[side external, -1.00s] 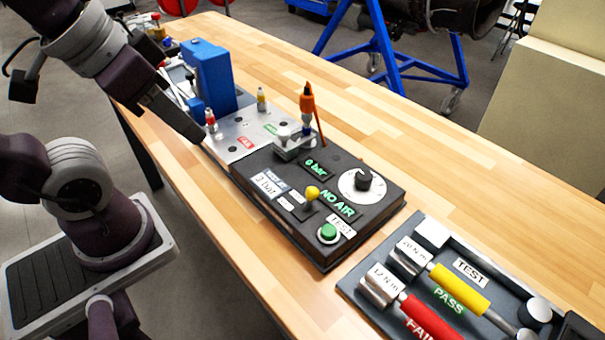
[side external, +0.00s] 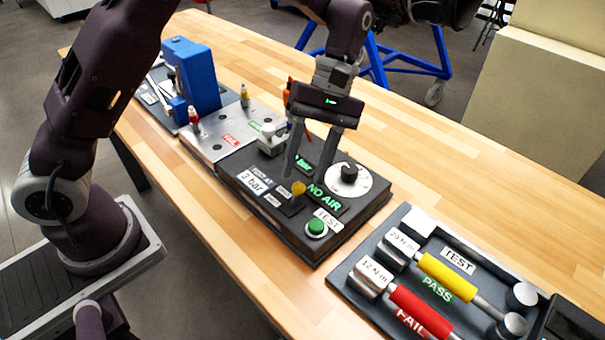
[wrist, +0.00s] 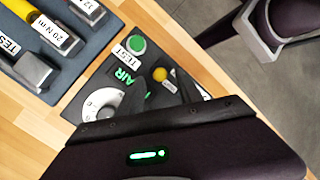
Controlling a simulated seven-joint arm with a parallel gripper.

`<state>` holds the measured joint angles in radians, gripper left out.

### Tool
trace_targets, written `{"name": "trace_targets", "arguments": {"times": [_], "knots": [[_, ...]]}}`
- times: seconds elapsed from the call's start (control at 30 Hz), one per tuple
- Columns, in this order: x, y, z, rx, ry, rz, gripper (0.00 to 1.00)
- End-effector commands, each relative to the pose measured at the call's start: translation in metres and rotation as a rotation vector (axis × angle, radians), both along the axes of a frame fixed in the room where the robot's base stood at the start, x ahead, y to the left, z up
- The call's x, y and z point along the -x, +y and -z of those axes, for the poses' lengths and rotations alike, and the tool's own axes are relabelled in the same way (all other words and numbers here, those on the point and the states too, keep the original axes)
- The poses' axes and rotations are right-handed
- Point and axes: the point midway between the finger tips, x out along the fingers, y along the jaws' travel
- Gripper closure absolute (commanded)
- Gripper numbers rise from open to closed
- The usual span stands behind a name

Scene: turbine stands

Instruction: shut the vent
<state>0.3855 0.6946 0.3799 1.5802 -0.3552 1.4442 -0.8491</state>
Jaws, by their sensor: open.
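The black test panel (side external: 265,220) lies flat on the wooden bench. A small yellow-tipped lever (side external: 298,188) stands on it beside small white labels that I cannot read. I cannot tell which control is the vent. A white dial with a black knob (side external: 348,176) and a green button (side external: 316,228) are on the same panel. My gripper (side external: 306,172) is open and empty, fingers pointing down over the panel, just behind the yellow lever. In the wrist view the yellow tip (wrist: 160,74) shows just beyond the fingertips, apart from them. The fingers hide part of the panel.
The display reads NO AIR (side external: 325,198). A small metal clamp (side external: 270,140) and an orange-handled tool (side external: 287,95) stand behind my gripper. A blue block (side external: 193,75) stands further left. A torque tray (side external: 345,285) with red and yellow handles lies at front right.

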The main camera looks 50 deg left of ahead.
Motion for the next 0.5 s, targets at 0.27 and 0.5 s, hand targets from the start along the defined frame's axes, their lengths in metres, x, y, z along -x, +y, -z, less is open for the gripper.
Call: {"name": "trace_targets", "arguments": {"times": [0.27, 0.5], "knots": [[0.011, -0.002, 0.020, 0.001, -0.002, 0.000, 0.57], [0.011, -0.002, 0.020, 0.001, -0.002, 0.001, 0.73]]}}
